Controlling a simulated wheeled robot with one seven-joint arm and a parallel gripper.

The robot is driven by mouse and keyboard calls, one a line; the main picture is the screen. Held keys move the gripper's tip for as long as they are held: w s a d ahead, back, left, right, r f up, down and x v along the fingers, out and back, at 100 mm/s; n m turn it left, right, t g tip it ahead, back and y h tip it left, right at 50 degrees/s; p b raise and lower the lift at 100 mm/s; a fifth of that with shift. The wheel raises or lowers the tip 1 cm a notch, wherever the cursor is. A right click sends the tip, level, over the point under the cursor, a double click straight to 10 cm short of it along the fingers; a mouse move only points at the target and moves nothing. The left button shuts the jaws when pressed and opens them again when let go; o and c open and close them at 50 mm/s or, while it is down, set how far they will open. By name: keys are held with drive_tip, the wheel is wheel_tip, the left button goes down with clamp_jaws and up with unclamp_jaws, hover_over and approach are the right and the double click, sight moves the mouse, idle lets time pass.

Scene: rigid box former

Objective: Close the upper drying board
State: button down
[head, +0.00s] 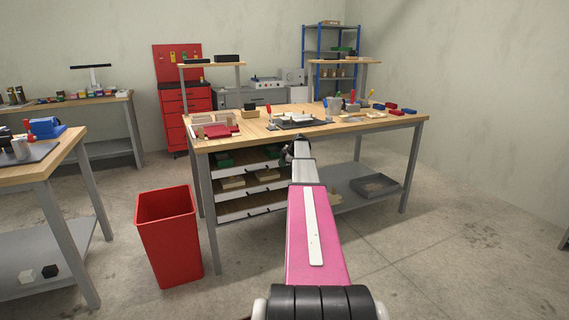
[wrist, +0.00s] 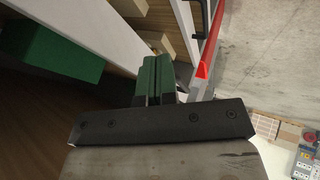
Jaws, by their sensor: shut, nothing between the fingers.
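The upper drying board (head: 248,167) is the top of three white-fronted boards under the left half of the main workbench. It has a dark handle and carries green boxes (head: 247,153). I cannot tell exactly how far it stands out. My gripper (head: 300,146) is at the boards' right end, small and partly hidden by my arm in the head view. In the wrist view my green fingertips (wrist: 156,78) are together and empty, close beside a white board edge (wrist: 92,38). A green box (wrist: 50,48) is at left there. Contact with the board cannot be told.
The middle board (head: 250,189) and lower board (head: 252,209) sit below, the middle one holding wooden blocks. A grey tray (head: 376,186) lies on the lower shelf. Floor at right is clear.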

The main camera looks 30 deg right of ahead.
drive_tip(key=s+v, duration=0.1)
drive_tip(key=v, duration=1)
drive_tip(key=s+a+f+m+g, duration=0.1)
drive_tip(key=s+a+f+m, duration=0.3)
drive_tip(key=a, duration=0.5)
drive_tip(key=s+a+f+m+g+h, duration=0.1)
drive_tip(key=s+a+f, duration=0.45)
drive_tip(key=a, duration=0.35)
drive_tip(key=s+a+f+m+g, duration=0.1)
drive_tip(key=s+a+f+m, duration=0.25)
drive_tip(key=a+f, duration=0.4)
drive_tip(key=s+a+f+m+g+h, duration=0.1)
drive_tip(key=s+a+f+m, duration=0.2)
drive_tip(key=s+a, duration=0.6)
drive_tip(key=s+a+f+m+g+h, duration=0.2)
drive_tip(key=s+a+m, duration=0.3)
drive_tip(key=s+a, duration=0.5)
drive_tip(key=s+f, duration=0.1)
drive_tip(key=s, duration=0.4)
drive_tip(key=shift+a, duration=0.25)
drive_tip(key=shift+s, duration=0.1)
